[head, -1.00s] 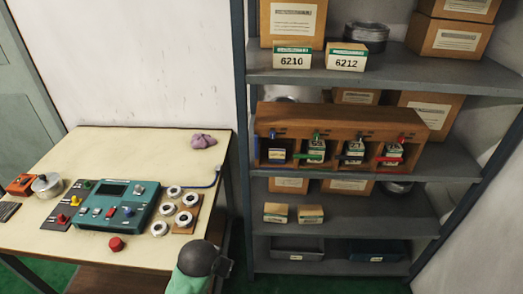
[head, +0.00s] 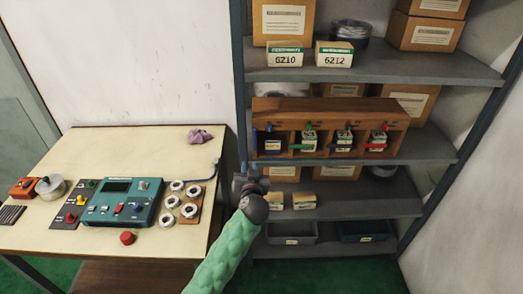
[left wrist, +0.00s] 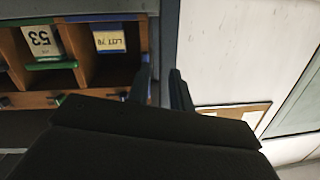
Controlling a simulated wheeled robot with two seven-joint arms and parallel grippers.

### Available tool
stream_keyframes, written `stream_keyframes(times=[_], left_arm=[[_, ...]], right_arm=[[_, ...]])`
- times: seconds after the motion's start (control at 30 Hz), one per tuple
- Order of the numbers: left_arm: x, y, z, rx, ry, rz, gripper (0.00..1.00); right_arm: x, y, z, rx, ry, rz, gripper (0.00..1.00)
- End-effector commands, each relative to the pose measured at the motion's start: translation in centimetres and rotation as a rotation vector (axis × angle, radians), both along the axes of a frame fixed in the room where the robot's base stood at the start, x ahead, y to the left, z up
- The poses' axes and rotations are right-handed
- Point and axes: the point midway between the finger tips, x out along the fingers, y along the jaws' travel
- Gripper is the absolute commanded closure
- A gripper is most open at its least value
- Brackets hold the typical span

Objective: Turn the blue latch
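The blue latch (head: 254,143) is a thin blue bar standing upright at the left edge of the leftmost compartment of the wooden rack (head: 330,109). A small blue knob (head: 268,129) sits above that compartment. My left gripper (head: 243,172) is below and left of the bar, in front of the shelf post, and looks apart from it. In the left wrist view its two dark fingers (left wrist: 159,70) are apart with nothing between them. My right gripper is not in view.
The rack's other compartments hold boxes with green, dark and red latches. A metal shelf post (head: 238,90) stands close to my left gripper. Small boxes (head: 304,201) and bins (head: 290,232) lie below. A table (head: 60,150) with a teal panel (head: 122,202) is at left.

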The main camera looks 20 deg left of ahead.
Motion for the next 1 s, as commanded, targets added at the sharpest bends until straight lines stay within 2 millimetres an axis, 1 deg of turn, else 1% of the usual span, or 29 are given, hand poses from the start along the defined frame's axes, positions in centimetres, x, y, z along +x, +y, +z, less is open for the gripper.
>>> stream_keyframes(times=[0.03,0.17,0.27,0.37,0.47,0.57,0.87,1.0], left_arm=[[0.2,-0.3,0.5,-0.012,-0.039,-0.014,0.78],[0.5,-1.0,1.8,-0.068,-0.127,-0.052,0.78],[0.7,-1.5,2.1,-0.121,-0.165,-0.076,0.78],[0.7,-1.6,2.2,-0.159,-0.181,-0.080,0.78],[1.0,-1.5,2.3,-0.175,-0.187,-0.078,0.78],[1.6,-1.3,2.4,-0.175,-0.185,-0.078,0.78],[4.9,-0.4,2.5,-0.173,-0.184,-0.078,0.78],[6.4,0.1,2.5,-0.173,-0.184,-0.078,0.78]], right_arm=[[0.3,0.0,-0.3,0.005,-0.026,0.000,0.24],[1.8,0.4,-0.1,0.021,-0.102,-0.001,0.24],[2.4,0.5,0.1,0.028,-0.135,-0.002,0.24],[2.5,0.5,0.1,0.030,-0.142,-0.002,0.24],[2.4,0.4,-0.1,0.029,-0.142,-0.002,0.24],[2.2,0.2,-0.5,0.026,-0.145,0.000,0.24],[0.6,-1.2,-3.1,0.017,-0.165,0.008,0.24],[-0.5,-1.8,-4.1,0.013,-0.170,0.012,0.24]])
